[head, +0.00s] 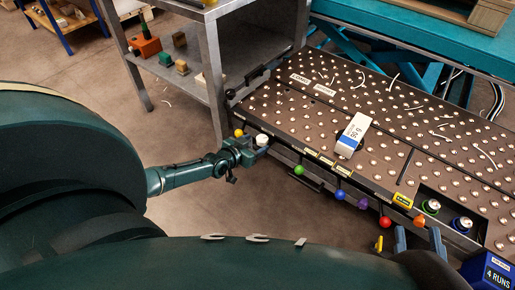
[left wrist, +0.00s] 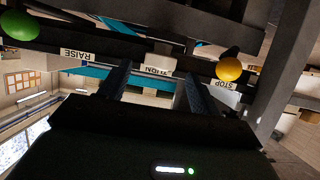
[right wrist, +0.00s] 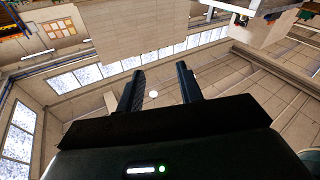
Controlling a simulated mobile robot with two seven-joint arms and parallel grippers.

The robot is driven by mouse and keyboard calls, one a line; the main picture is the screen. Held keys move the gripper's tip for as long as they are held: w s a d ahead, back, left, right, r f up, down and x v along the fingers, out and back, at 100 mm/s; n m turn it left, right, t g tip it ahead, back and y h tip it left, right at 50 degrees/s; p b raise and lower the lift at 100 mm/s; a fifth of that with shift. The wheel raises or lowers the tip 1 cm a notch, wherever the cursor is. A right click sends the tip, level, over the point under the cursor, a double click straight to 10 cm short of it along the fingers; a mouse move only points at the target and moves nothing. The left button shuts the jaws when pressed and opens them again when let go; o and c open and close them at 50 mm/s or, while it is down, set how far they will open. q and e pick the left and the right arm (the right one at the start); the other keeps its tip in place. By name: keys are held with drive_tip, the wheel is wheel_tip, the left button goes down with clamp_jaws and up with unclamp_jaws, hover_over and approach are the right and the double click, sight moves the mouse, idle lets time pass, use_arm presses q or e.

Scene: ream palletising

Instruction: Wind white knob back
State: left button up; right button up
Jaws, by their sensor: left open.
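The yellow knob (head: 238,133) is just left of the white one, the green knob (head: 299,170) to its right. Blue, purple, red and orange knobs follow. A white ream (head: 352,135) lies on the ball table (head: 285,112). A grey shelf cart (head: 213,60) stands behind.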

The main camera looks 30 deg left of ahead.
sight(262, 141)
use_arm(q)
drive_tip(key=shift+b+x, duration=0.4)
drive_tip(key=shift+x, duration=0.75)
use_arm(e)
drive_tip(key=shift+w+a, duration=0.1)
drive_tip(key=shift+w, duration=0.05)
use_arm(q)
drive_tip(key=shift+c, duration=0.4)
use_arm(e)
drive_tip(key=shift+r, duration=0.1)
